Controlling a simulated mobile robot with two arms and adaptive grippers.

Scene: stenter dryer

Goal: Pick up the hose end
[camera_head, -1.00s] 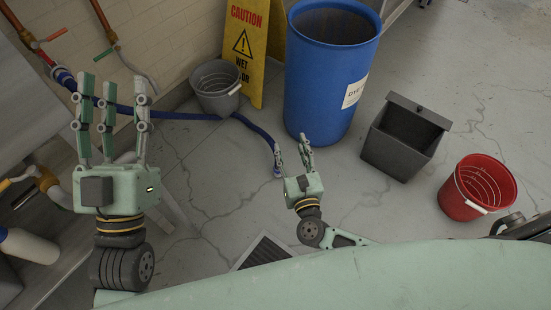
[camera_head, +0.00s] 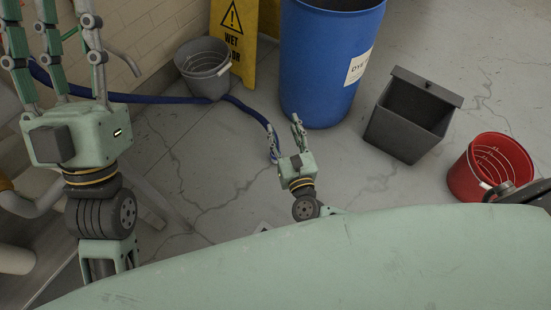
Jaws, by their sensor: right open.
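A blue hose (camera_head: 245,108) runs along the floor from the left, behind my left gripper, past the grey bucket. It bends down to its end (camera_head: 273,153) at my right gripper. My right gripper (camera_head: 284,126) is open, its fingers pointing away from me. Its left finger overlaps the hose end in the picture; I cannot tell whether they touch. My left gripper (camera_head: 50,22) is raised large at the left, open and empty, its fingers spread and reaching the top edge.
A grey bucket (camera_head: 205,70) and a yellow caution sign (camera_head: 245,60) stand behind the hose. A blue drum (camera_head: 325,60), an open grey bin (camera_head: 405,125) and a red bucket (camera_head: 475,180) stand rightward. The cracked floor left of my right gripper is clear.

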